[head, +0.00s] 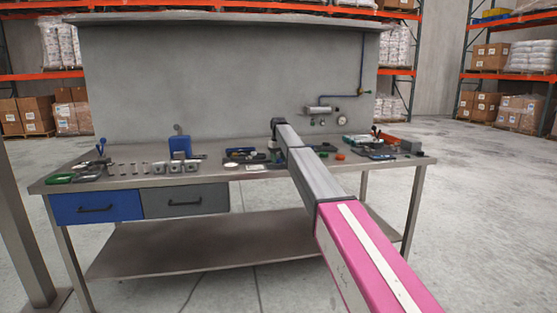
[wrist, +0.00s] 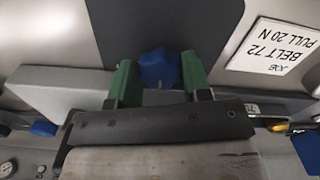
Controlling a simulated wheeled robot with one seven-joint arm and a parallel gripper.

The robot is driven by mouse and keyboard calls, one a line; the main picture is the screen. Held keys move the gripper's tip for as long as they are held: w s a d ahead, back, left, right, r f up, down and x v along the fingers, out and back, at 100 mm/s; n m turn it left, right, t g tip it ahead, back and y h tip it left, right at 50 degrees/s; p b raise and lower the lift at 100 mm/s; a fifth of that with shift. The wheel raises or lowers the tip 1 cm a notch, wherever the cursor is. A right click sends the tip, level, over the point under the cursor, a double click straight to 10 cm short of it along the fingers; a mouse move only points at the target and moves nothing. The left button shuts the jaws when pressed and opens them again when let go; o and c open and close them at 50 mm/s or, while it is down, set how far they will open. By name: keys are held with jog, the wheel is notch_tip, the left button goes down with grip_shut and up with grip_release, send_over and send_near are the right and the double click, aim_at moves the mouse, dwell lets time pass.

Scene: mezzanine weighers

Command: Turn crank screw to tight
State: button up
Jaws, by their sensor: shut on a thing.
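In the wrist view my gripper (wrist: 158,80) has a green finger on each side of a blue lobed knob (wrist: 160,66), which I take to be the crank screw's handle. The fingers are shut on it. The screw's shaft and how tight it is do not show. In the head view my arm reaches over the workbench (head: 130,179) to its middle, and the arm hides the gripper and the knob.
A white card (wrist: 275,48) reading "JOB BELT 72 PULL 20 N" lies beside the knob. In the head view a blue upright device (head: 180,146) and several small metal parts stand left of my arm.

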aim_at(278, 159)
jog(key=m, duration=1.2)
jog(key=shift+a+m, duration=0.1)
jog(key=shift+m, duration=0.2)
dwell(0.4)
jog(key=o, duration=0.9)
jog(key=shift+r, duration=0.1)
notch_tip(278, 159, up, 11)
jog(key=shift+f, duration=0.2)
